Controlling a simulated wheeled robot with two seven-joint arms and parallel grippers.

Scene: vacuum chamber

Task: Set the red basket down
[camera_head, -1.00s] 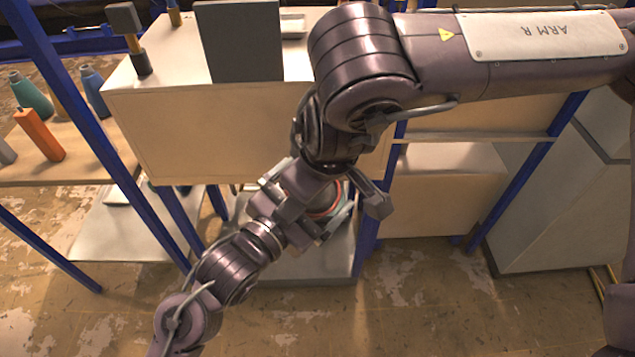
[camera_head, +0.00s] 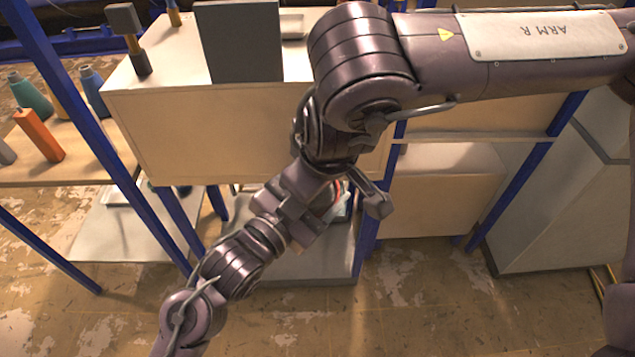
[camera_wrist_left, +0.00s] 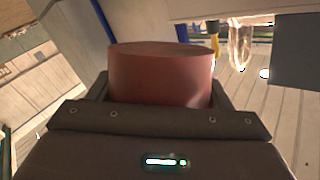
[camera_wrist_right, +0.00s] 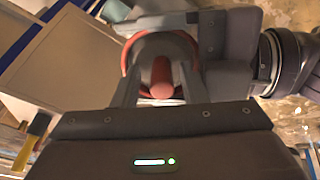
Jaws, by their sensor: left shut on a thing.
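The red basket (camera_head: 336,196) is mostly hidden behind my arms in the head view; only a small reddish part shows. In the left wrist view a rounded red part of it (camera_wrist_left: 160,75) fills the space between the fingers of my left gripper (camera_wrist_left: 160,95), which is shut on it. In the right wrist view a red curved rim and a short red bar (camera_wrist_right: 162,78) show ahead of my right gripper (camera_wrist_right: 155,90). Its fingers stand apart, with the bar between them and visible gaps at its sides. The basket's underside is hidden.
A low grey platform (camera_head: 310,267) lies below my grippers. A pale box-like cabinet (camera_head: 200,130) stands behind, with a dark panel (camera_head: 238,42) on top. Blue posts (camera_head: 367,235) flank the platform.

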